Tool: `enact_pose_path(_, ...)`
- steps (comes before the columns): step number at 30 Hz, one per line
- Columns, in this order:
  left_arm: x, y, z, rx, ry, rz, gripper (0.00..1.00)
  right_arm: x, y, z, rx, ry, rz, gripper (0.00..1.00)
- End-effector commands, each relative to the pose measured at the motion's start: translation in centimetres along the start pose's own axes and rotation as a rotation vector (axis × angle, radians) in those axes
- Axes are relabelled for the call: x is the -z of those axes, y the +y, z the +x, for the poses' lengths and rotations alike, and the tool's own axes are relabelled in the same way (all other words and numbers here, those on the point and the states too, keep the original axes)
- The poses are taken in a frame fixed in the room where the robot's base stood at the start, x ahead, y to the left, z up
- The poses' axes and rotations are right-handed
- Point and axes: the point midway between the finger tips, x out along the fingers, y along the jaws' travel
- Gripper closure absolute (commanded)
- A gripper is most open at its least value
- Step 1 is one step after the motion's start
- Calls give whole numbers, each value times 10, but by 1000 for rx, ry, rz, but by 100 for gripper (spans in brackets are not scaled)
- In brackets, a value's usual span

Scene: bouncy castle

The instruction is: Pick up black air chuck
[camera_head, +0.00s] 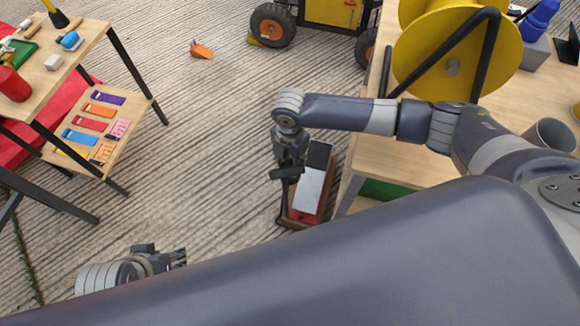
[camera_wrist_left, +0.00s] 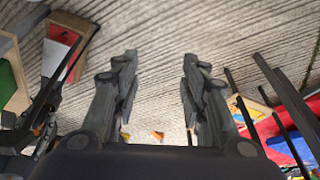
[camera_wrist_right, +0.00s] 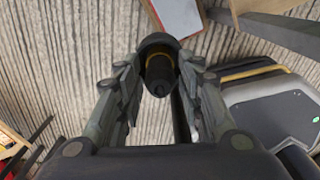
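The black air chuck (camera_wrist_right: 160,72), a dark cylinder with a yellow ring, shows nearly end-on in the right wrist view. It lies between the fingertips of my right gripper (camera_wrist_right: 160,62). The fingers are spread on either side of it, with no clear squeeze visible. In the head view my right gripper (camera_head: 287,190) points down beside a red box with a pale top; I cannot make out the chuck there. My left gripper (camera_wrist_left: 160,62) is open and empty above the floor; it also shows at the lower left of the head view (camera_head: 182,257).
The red box (camera_head: 312,187) stands close to the right gripper. A wooden table (camera_head: 420,165) with a yellow reel (camera_head: 455,55) is at the right. A shelved table (camera_head: 80,62) stands at the left. A wheeled yellow machine (camera_head: 333,12) is at the back. The middle floor is mostly clear.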

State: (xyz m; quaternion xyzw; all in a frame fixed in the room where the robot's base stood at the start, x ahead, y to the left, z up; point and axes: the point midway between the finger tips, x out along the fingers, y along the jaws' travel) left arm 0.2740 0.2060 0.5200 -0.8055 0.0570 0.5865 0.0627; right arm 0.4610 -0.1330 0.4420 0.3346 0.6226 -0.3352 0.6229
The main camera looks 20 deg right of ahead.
Motion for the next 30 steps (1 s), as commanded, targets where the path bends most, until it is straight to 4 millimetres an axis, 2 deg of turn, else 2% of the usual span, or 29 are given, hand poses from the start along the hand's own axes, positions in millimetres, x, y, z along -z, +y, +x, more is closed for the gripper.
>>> enact_pose_path(2, 0, 0, 0, 0, 0, 0, 60, 0, 0, -1, 0, 0, 0, 65)
enact_pose_path(6, 0, 0, 0, 0, 0, 0, 60, 0, 0, -1, 0, 0, 0, 97)
enact_pose_path(7, 0, 0, 0, 0, 0, 0, 60, 0, 0, -1, 0, 0, 0, 100)
enact_pose_path(19, 1, 0, -2, 0, 0, 0, 60, 0, 0, -5, 0, 1, 0, 100)
enact_pose_path(25, 4, 0, -12, 0, 3, 0, 60, 0, 1, -25, -2, 1, 0, 100)
enact_pose_path(28, 5, 0, -3, -2, -8, -1, 60, 0, 1, -43, -3, 2, 0, 100)
enact_pose_path(30, 4, 0, 0, -2, -7, 0, 60, -1, 13, -38, -3, 1, 2, 100)
